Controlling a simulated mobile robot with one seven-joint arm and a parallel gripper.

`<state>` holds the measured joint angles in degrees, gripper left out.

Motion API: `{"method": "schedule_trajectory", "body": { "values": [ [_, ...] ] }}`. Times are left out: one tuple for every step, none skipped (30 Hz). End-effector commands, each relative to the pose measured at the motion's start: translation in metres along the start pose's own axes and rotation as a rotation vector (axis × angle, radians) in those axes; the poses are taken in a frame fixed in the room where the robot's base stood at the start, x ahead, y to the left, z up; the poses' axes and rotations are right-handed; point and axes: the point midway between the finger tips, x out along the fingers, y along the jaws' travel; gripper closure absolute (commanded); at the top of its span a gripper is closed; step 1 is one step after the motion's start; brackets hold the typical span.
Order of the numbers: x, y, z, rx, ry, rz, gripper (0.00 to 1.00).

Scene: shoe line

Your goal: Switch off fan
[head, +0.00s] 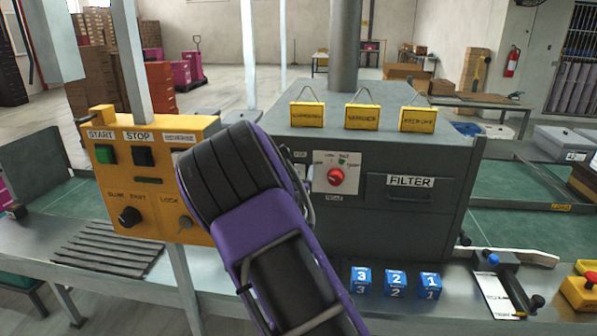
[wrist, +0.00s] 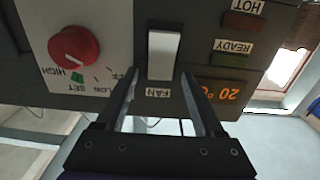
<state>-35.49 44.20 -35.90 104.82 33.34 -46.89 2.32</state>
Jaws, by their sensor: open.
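The fan switch is a white rocker (wrist: 163,55) on a dark grey panel in the wrist view, with an upside-down FAN label (wrist: 158,92) next to it. My gripper (wrist: 159,75) is open, its two dark fingers apart on either side of the label and pointing at the switch's near end. I cannot tell whether a fingertip touches the panel. Nothing is between the fingers. In the head view my purple arm covers the left part of the dark grey box (head: 420,220), and the switch and fingers are hidden or too small to tell.
A red knob (wrist: 74,47) stands beside the switch; the red knob (head: 336,177) on the box also shows in the head view. Across from it are READY (wrist: 233,46) and HOT labels and an orange display (wrist: 220,91). A yellow control box (head: 150,175) stands left of my arm; blue numbered blocks (head: 396,281) sit in front.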

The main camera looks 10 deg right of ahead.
Motion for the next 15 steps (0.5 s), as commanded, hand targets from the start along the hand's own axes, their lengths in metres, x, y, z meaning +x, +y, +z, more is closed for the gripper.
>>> {"method": "schedule_trajectory", "body": {
  "values": [
    [-0.0001, 0.0, 0.0, 0.0, 0.0, 0.0, 0.32],
    [-0.0002, 0.0, 0.0, 0.0, 0.0, 0.0, 0.37],
    [-0.0002, -0.0001, 0.0, 0.0, 0.0, 0.0, 0.44],
    [-0.0002, 0.0, 0.0, 0.0, 0.0, 0.0, 0.5],
    [-0.0003, -0.0001, 0.0, 0.0, 0.0, 0.0, 0.55],
    [-0.0003, 0.0, 0.0, 0.0, 0.0, 0.0, 0.62],
    [-0.0003, -0.0001, 0.0, 0.0, 0.0, 0.0, 0.68],
    [-0.0003, -0.0001, 0.0, 0.0, 0.0, 0.0, 0.73],
    [-0.0004, 0.0, 0.0, 0.0, 0.0, 0.0, 0.8],
    [-0.0004, 0.0, 0.0, 0.0, 0.0, 0.0, 0.86],
    [-0.0004, -0.0001, 0.0, 0.0, 0.0, 0.0, 0.91],
    [-0.0004, -0.0001, 0.0, 0.0, 0.0, 0.0, 0.98],
    [-0.0004, 0.0, 0.0, 0.0, 0.0, 0.0, 1.0],
    [-0.0004, -0.0001, 0.0, 0.0, 0.0, 0.0, 1.0],
    [-0.0004, -0.0001, 0.0, 0.0, 0.0, 0.0, 1.0]
  ]
}}
